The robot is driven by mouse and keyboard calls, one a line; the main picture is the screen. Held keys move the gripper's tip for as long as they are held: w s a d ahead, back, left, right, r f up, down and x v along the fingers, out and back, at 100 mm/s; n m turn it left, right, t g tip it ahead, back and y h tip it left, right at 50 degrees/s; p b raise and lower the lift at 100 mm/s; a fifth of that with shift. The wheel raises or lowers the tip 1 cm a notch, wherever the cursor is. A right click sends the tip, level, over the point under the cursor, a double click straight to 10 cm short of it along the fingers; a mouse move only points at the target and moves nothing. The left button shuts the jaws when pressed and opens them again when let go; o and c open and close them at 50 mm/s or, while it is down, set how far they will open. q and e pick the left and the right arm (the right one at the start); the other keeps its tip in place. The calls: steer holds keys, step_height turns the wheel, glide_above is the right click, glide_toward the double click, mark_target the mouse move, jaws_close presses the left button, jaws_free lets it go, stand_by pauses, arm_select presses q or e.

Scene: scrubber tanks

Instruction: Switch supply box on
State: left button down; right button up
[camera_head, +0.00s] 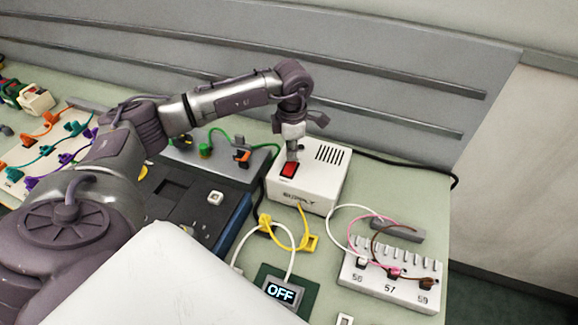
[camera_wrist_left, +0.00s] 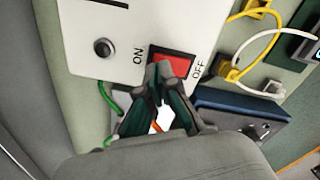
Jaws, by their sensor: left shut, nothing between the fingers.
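The white supply box (camera_head: 315,190) stands on the green bench in the head view, with a red rocker switch (camera_head: 289,170) on its top. My left gripper (camera_head: 292,154) points down from above at the switch. In the left wrist view, the closed fingertips (camera_wrist_left: 160,70) of my left gripper are at the lower edge of the red switch (camera_wrist_left: 172,64), between the ON and OFF labels. They hold nothing. I cannot tell whether they touch the switch. A small display (camera_head: 281,291) in front of the box reads OFF. My right gripper is not in view.
A white terminal block (camera_head: 390,283) with pink, brown and white wires stands to the right. Yellow and white cables (camera_head: 290,238) run in front of the box. A dark blue-edged unit (camera_head: 200,200) lies to the left. A grey railed wall (camera_head: 400,80) is behind.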

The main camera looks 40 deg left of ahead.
mark_target(291, 163)
arm_select(q)
steer(key=shift+f+b, duration=0.85)
steer(key=shift+f, duration=0.25)
stand_by(0.3)
steer(key=shift+r+p, duration=2.05)
steer(key=shift+r, duration=1.55)
steer(key=shift+f, duration=0.1)
